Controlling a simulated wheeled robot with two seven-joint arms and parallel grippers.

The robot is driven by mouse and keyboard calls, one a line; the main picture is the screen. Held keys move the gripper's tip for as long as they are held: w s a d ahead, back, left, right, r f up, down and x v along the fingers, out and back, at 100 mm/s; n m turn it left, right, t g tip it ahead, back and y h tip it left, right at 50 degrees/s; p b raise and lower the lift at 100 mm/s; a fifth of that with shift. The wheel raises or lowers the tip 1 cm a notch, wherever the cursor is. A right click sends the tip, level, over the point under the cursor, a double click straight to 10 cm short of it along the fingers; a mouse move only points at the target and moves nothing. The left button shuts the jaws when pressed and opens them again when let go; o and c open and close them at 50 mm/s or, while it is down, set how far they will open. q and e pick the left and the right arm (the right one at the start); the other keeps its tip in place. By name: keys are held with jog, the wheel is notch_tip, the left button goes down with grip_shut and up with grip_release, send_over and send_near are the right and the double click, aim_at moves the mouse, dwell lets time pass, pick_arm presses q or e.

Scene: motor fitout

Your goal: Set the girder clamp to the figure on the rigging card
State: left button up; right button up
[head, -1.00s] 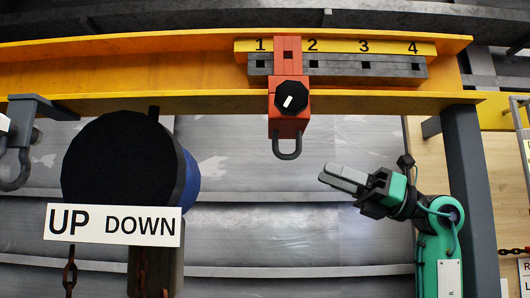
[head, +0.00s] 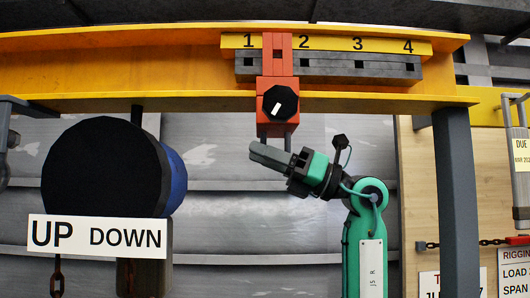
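The girder clamp (head: 277,64) is an orange-red block hung on the yellow girder (head: 150,70), between figures 1 and 2 of the scale (head: 335,44). The loop below the clamp is mostly hidden by my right gripper (head: 268,155). The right gripper is just under the clamp, its fingers pointing left; their gap is unclear, and contact with the loop cannot be told. The rigging card (head: 514,272) is cut off at the lower right; no figure on it is readable. My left gripper is not in view.
A dark round drum (head: 105,168) with a blue side hangs at left above an UP DOWN sign (head: 97,237). A grey post (head: 457,200) stands right of my arm. A chain (head: 470,243) and a yellow tag (head: 521,153) are at far right.

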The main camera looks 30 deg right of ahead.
jog(key=shift+s, duration=0.1)
grip_shut()
jog(key=w+a, duration=0.1)
jog(key=a, duration=0.1)
jog(key=w+a, duration=0.1)
jog(key=a, duration=0.1)
jog(key=shift+w+a, duration=0.1)
jog(key=shift+w, duration=0.25)
grip_release()
jog(key=shift+w, duration=0.1)
